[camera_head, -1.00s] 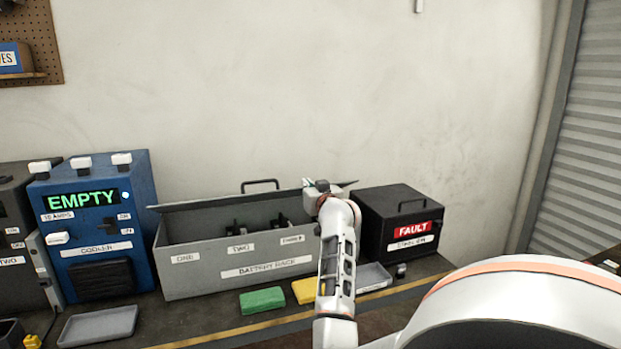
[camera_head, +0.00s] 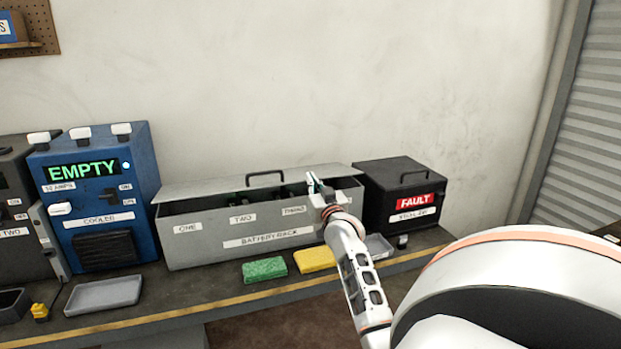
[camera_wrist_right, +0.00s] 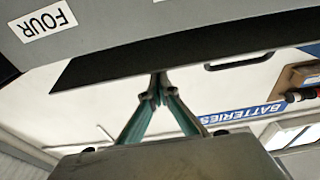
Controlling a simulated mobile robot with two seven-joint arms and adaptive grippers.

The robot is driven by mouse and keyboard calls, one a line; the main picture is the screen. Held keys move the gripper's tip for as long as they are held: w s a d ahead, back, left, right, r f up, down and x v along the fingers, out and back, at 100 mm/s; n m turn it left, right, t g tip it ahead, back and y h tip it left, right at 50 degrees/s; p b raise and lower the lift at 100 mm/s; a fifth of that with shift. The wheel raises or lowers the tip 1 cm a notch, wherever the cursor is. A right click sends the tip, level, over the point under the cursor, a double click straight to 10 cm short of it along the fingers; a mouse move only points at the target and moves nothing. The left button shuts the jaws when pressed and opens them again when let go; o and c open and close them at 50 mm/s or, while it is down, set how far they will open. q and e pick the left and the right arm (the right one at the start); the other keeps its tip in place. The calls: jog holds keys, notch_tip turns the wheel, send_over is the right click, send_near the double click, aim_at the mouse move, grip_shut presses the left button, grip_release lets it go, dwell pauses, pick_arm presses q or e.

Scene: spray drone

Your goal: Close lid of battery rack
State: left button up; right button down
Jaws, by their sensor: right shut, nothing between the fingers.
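The grey battery rack (camera_head: 205,247) stands on the bench against the wall, with labels ONE, TWO and THREE on its front. Its lid (camera_head: 215,183) is partly lowered, tilted over the box with a dark gap at the front. A black handle (camera_head: 265,178) sits on the lid. My right gripper (camera_head: 313,180) is shut and empty at the lid's right part. In the right wrist view its closed fingertips (camera_wrist_right: 160,78) are at the edge of the dark lid underside (camera_wrist_right: 190,50); contact is unclear. The FOUR label (camera_wrist_right: 47,20) also shows there. My left gripper is not in view.
A blue cooler box (camera_head: 100,195) reading EMPTY stands left of the rack, and a black FAULT box (camera_head: 395,170) stands close on its right. Green (camera_head: 264,269) and yellow (camera_head: 314,259) sponges and a grey tray (camera_head: 103,295) lie in front.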

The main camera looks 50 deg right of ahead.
pick_arm(q)
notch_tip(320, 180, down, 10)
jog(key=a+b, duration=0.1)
jog(key=b, duration=0.9)
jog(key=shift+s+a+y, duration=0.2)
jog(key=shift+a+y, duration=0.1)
pick_arm(e)
jog(key=f+t, duration=0.1)
jog(key=f, duration=0.1)
jog(key=f+t+h, duration=0.1)
jog(key=f, duration=0.1)
jog(key=f+t, duration=0.1)
jog(key=shift+s+a+f+h, duration=0.2)
jog(key=shift+s+f+h, duration=0.05)
jog(key=shift+f+h, duration=0.15)
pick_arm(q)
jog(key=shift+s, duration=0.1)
